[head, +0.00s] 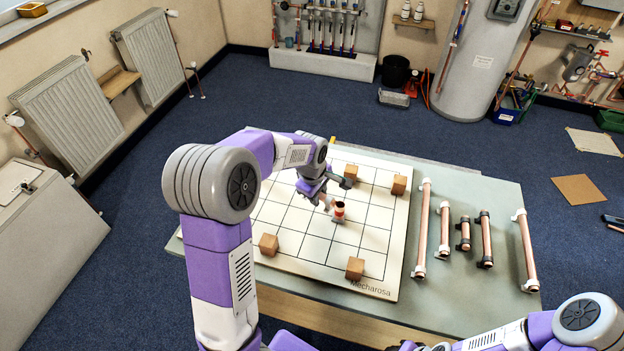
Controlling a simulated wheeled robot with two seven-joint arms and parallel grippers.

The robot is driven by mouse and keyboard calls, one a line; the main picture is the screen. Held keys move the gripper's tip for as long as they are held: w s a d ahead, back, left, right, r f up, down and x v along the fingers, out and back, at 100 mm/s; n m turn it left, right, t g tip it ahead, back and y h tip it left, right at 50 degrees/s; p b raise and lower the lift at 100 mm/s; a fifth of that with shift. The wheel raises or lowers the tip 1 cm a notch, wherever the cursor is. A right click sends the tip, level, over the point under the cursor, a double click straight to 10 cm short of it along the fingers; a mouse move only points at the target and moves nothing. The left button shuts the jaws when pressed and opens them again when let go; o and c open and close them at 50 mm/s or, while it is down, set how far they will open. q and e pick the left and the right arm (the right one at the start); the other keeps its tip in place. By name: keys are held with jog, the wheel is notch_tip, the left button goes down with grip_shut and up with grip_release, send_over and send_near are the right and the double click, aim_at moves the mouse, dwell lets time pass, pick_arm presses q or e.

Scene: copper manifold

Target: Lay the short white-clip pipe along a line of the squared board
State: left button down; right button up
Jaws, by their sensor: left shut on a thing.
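My left gripper (335,197) is over the middle of the squared board (290,262). It is shut on a short copper piece, the short white-clip pipe (339,211), which is partly hidden by the fingers. The piece looks tilted or end-on to the view, with a pale part near its lower end. I cannot tell whether it touches the board. The board is cream with dark grid lines. My right arm comes in at the bottom right, and its gripper is not clearly shown at the bottom edge.
Wooden blocks (268,244) stand near the board's corners, including one at the front (355,268) and one at the right (399,185). Right of the board lie white-clip pipes (444,230) and black-clip pipes (485,240) on the grey-green table (440,300). Free squares surround my left gripper.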

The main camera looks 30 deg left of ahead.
pick_arm(q)
jog(key=a+r+n, duration=0.1)
jog(key=w+a+n, duration=0.1)
jog(key=n, duration=0.1)
jog(key=shift+w+a+r+y, duration=0.15)
jog(key=shift+a+r+y, duration=0.05)
jog(key=shift+r+y, duration=0.15)
jog(key=shift+a+f+n, duration=0.1)
jog(key=shift+n, duration=0.4)
jog(key=b, duration=0.5)
send_over(313, 209)
jog(key=f, duration=0.4)
jog(key=s+f, duration=0.1)
jog(key=f, duration=0.1)
jog(key=shift+f, duration=0.25)
jog(key=shift+w+f+b, duration=0.1)
jog(key=shift+f+b, duration=0.65)
jog(key=shift+f, duration=0.5)
jog(key=shift+f, duration=0.4)
jog(key=c, duration=0.8)
grip_release()
jog(key=shift+r+p, duration=3.6)
jog(key=shift+r, duration=0.95)
